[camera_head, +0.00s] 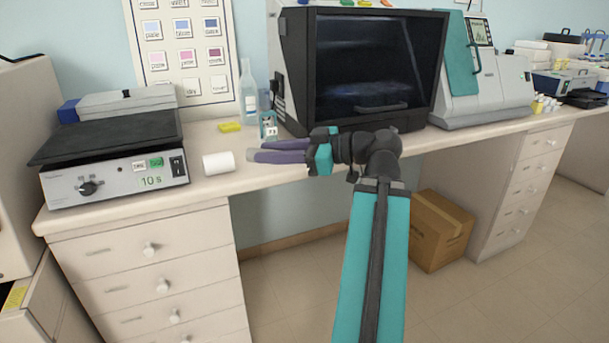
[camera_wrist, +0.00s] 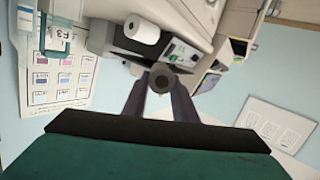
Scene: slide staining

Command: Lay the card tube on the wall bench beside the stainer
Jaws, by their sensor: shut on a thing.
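My gripper (camera_head: 254,154), with purple fingers, reaches left above the front of the wall bench (camera_head: 300,180). In the wrist view my gripper (camera_wrist: 161,84) is shut on the card tube (camera_wrist: 162,76), a small grey-brown cylinder seen end-on with a dark hole. In the head view only a pale bit shows at the fingertips; the rest of the tube is hidden. A grey machine with a teal lid and a screen (camera_head: 497,90), perhaps the stainer, stands on the bench at the right.
A white roll (camera_head: 218,162) lies left of my fingertips, beside a hot plate (camera_head: 115,160). A black-windowed cabinet (camera_head: 365,70) stands behind my arm. A bottle (camera_head: 249,92), a yellow block (camera_head: 229,127) and a small teal rack (camera_head: 268,126) stand near. A cardboard box (camera_head: 437,230) is below.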

